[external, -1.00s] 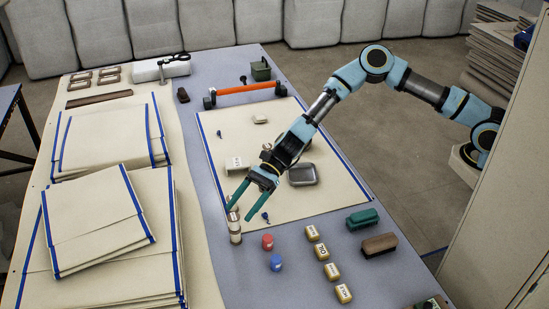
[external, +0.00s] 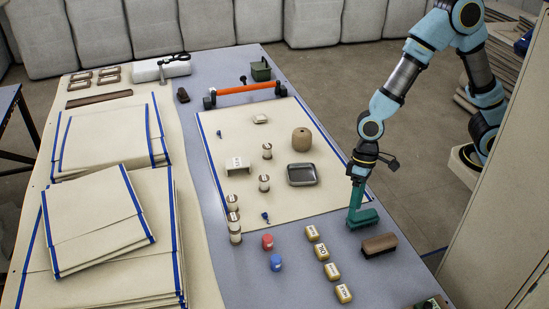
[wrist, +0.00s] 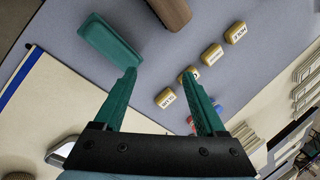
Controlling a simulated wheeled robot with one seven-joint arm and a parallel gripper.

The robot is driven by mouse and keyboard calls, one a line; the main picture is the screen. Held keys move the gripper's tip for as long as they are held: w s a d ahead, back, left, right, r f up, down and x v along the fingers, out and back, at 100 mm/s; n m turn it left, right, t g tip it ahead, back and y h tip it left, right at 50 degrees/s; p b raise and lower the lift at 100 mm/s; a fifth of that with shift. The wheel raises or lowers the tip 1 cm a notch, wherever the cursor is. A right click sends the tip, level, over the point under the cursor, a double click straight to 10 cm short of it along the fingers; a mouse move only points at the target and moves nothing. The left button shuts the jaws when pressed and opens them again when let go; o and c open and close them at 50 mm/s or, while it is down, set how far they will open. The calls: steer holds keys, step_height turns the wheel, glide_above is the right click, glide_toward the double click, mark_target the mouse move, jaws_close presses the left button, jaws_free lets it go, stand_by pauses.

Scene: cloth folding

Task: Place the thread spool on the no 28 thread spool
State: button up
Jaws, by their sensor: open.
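Several small pale spools with silvery-grey tops show in the external view. Three (external: 235,237) appear in a close line at the cloth's front left edge; I cannot tell stacked from standing in a row. Two more, the upper spool (external: 267,151) and the lower spool (external: 264,184), stand apart on the cream cloth. A larger brown spool (external: 301,140) stands farther right. No number is readable, so I cannot tell which is no 28. My gripper (external: 354,221) is open and points down, well right of the spools. The wrist view shows its fingers (wrist: 160,75) apart with nothing held.
A teal brush (wrist: 112,40) lies close to one fingertip. A brown brush (external: 379,245) and several labelled yellow blocks (external: 322,249) lie nearby. A grey tray (external: 302,174), a small white block (external: 237,165) and red (external: 267,242) and blue (external: 276,263) pieces are around.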

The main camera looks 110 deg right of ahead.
steer(key=s+d+r+n+h, duration=0.1)
steer(key=s+r+n, duration=0.1)
steer(key=s+n, duration=0.2)
steer(key=s+d+r+n+h, duration=0.2)
steer(key=s+n, duration=0.2)
steer(key=s, duration=0.6)
steer(key=shift+s+r+g, duration=0.2)
steer(key=shift+r+g, duration=0.1)
steer(key=shift+r, duration=0.1)
